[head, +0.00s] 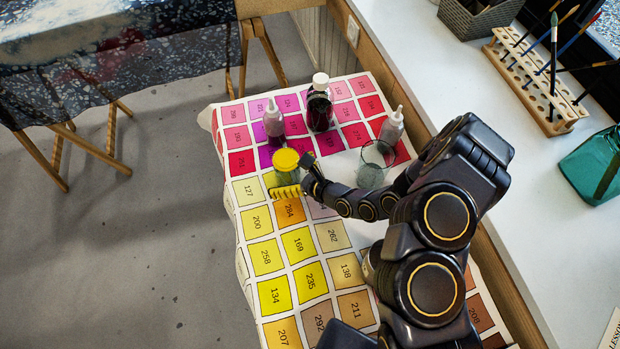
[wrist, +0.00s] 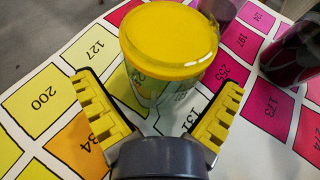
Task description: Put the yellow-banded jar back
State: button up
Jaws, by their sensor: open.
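A glass jar with a yellow lid (head: 286,160) stands upright on the color-chart cloth, near the border of the yellow and pink squares. In the wrist view the yellow-lidded jar (wrist: 168,45) stands just beyond and partly between my fingertips. Its lower body is clear glass with a yellowish tint. My gripper (head: 287,191) is at the jar's near side, and its yellow ridged finger pads show. In the wrist view my gripper (wrist: 160,108) is open, with a pad to each side and nothing clamped. I cannot tell whether a pad touches the glass.
A dark bottle with a white cap (head: 320,105), a nozzle bottle (head: 273,121) and another nozzle bottle (head: 392,128) stand farther back. An empty glass (head: 372,166) stands right of the jar, close to my arm. The cloth's left front (head: 262,258) is clear.

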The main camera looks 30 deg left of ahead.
jog(key=v, duration=1)
jog(key=shift+w, duration=0.15)
jog(key=shift+s+d+r, duration=0.25)
jog(key=shift+d+r, duration=0.05)
jog(key=shift+d, duration=0.2)
jog(key=shift+w+r, duration=0.15)
jog(key=shift+r, duration=0.2)
jog(key=s+r+n+g+y, duration=0.1)
jog(key=s+r+n+g, duration=0.2)
jog(key=r+n, duration=0.5)
jog(key=s+r+n+g, duration=0.25)
jog(key=r+n, duration=0.35)
jog(key=r, duration=0.4)
jog(key=s+d+r+n+h, duration=0.2)
jog(key=s+d+h, duration=0.1)
jog(key=d, duration=0.4)
jog(key=s+d+r+n+h, duration=0.2)
jog(key=s+d+h, duration=0.2)
jog(key=d+h, duration=0.2)
jog(key=s+d+r+n+t+h, duration=0.1)
jog(key=d+h, duration=0.4)
jog(key=d, duration=0.5)
jog(key=s+n, duration=0.1)
jog(key=s, duration=0.1)
jog(key=shift+s+d+r, duration=0.2)
jog(key=shift+s+r, duration=0.15)
jog(key=shift+r, duration=0.05)
